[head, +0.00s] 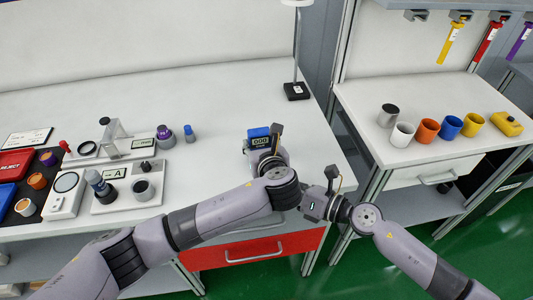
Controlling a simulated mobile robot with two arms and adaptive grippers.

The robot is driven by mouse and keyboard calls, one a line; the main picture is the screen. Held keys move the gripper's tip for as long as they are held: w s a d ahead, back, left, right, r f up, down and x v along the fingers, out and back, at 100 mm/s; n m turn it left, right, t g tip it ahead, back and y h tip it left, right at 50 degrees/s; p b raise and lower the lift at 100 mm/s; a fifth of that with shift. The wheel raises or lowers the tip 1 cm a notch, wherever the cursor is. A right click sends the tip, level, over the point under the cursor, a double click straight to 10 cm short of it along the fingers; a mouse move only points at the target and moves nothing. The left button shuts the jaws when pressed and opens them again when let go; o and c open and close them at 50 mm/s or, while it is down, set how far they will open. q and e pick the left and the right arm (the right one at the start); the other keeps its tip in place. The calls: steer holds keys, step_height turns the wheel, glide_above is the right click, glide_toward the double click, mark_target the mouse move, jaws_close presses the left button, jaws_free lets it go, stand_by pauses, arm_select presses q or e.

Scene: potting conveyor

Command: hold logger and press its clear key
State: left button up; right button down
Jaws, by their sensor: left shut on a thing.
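A blue logger (258,132) with a small dark display showing green digits is held upright at the middle of the head view, over the white table. My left gripper (271,154) is shut on the logger, and its jaw and wrist cover the lower and right part of it. The clear key cannot be made out. My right gripper (308,201) is below and to the right of the logger, next to my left wrist and apart from the logger. Its fingertips are not clear, so I cannot tell its opening.
At left on the white table (215,100) stand gauges, a fixture marked A (113,173), a red reject bin (15,163) and small bottles. A lamp base (296,91) stands behind the logger. Coloured cups, one orange (427,130), stand on the right bench. The table around the logger is clear.

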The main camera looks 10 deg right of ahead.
stand_by(0.4)
arm_select(q)
steer(key=o, duration=1)
steer(key=shift+s, duration=0.1)
